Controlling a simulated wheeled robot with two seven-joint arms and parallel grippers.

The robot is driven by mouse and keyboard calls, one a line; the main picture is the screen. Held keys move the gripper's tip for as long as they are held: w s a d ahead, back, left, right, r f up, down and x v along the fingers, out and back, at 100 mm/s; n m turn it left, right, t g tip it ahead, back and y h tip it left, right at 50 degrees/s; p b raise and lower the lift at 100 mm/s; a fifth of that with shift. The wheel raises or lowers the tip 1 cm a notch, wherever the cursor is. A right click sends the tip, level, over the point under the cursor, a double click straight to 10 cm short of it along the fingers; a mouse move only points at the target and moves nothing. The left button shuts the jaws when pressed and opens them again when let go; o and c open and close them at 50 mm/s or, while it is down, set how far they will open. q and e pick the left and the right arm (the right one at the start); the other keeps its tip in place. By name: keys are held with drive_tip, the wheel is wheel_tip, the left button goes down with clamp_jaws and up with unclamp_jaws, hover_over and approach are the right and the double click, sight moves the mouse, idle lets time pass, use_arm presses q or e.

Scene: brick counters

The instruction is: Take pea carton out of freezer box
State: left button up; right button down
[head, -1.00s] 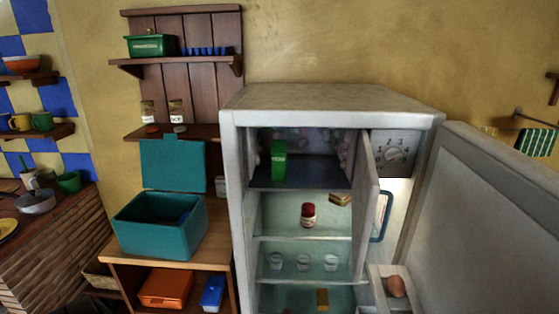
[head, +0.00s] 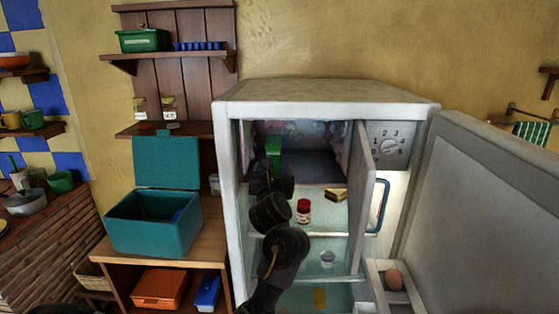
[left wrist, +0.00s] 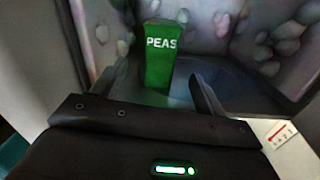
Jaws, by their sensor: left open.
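The green pea carton (head: 273,147) stands upright in the freezer box (head: 322,165), the top compartment of the fridge, near its left side. In the left wrist view the carton (left wrist: 160,62) shows its white "PEAS" lettering. My left gripper (left wrist: 160,90) is open, with a finger on each side in front of the carton's lower part. I cannot tell whether the fingers touch it. In the head view my left arm comes up from below and hides the carton's lower part. The freezer box's small door (head: 364,200) stands open on the right. My right gripper is not in view.
The large fridge door (head: 480,200) is open to the right, with an egg (head: 394,279) in its rack. A red-lidded jar (head: 303,211) and a sandwich (head: 335,195) sit on the shelf below. A teal box (head: 150,232) stands open on the left counter.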

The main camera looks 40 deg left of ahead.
sight(274, 155)
use_arm(q)
drive_tip(key=shift+n+h, duration=0.3)
drive_tip(key=shift+n, duration=0.4)
drive_tip(key=x, duration=0.6)
drive_tip(key=shift+s+f+p, duration=0.1)
drive_tip(key=shift+f+p, duration=0.15)
drive_tip(key=shift+p, duration=0.15)
drive_tip(key=shift+w+a+r, duration=0.15)
drive_tip(key=shift+w, duration=0.1)
drive_tip(key=p+x, duration=0.1)
drive_tip(key=x, duration=0.4)
drive_tip(key=shift+s, duration=0.1)
drive_tip(key=shift+c, duration=0.7)
drive_tip(key=c, duration=1)
drive_tip(key=shift+c, duration=0.7)
